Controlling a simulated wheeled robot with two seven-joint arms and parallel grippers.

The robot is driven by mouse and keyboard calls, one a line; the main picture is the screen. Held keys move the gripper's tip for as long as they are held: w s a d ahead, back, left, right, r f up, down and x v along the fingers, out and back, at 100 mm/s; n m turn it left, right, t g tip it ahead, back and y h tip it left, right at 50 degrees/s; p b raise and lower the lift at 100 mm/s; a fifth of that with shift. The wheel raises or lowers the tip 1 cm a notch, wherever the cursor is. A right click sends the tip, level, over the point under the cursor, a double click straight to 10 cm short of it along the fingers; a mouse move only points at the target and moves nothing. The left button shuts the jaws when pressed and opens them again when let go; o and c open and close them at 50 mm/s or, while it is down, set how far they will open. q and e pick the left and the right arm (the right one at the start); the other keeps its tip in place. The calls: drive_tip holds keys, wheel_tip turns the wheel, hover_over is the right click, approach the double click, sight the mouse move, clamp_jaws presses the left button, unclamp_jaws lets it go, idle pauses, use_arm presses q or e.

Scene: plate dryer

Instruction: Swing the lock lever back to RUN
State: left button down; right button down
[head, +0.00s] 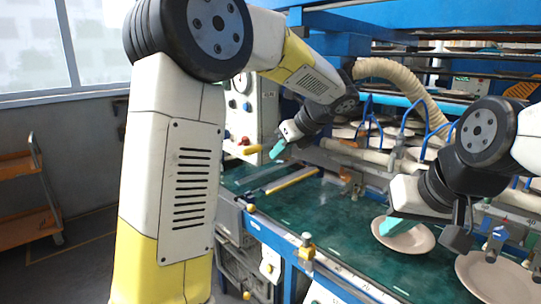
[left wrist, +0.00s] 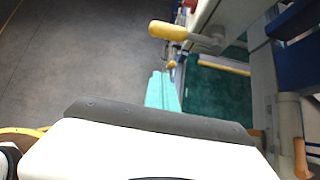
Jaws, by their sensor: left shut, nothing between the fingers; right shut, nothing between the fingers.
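A lever with a yellow grip (head: 252,150), which looks like the lock lever, sticks out from the front of the white control panel. In the left wrist view its yellow grip (left wrist: 172,30) points left from a pale arm. No RUN mark is readable. My left gripper (head: 277,150) has teal fingers that are shut and empty. It hangs just right of the grip in the head view; in the left wrist view the fingers (left wrist: 163,90) lie below the grip, with a visible gap. My right gripper (head: 396,227) is shut and empty, over a plate at the right.
The white control panel (head: 241,108) carries gauges and colored knobs. A green belt (head: 330,218) runs below, with a yellow bar (head: 292,181) across it. Pale plates (head: 412,243) lie on the belt near my right gripper. An orange cart (head: 25,228) stands at the left on open floor.

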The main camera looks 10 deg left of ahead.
sight(260, 147)
use_arm(q)
drive_tip(key=x, duration=1)
drive_tip(key=r, duration=0.1)
drive_tip(key=a+r, duration=0.1)
drive_tip(key=w+r, duration=0.1)
drive_tip(key=shift+a+r, duration=0.25)
drive_tip(key=shift+r, duration=0.05)
drive_tip(key=shift+r, duration=0.1)
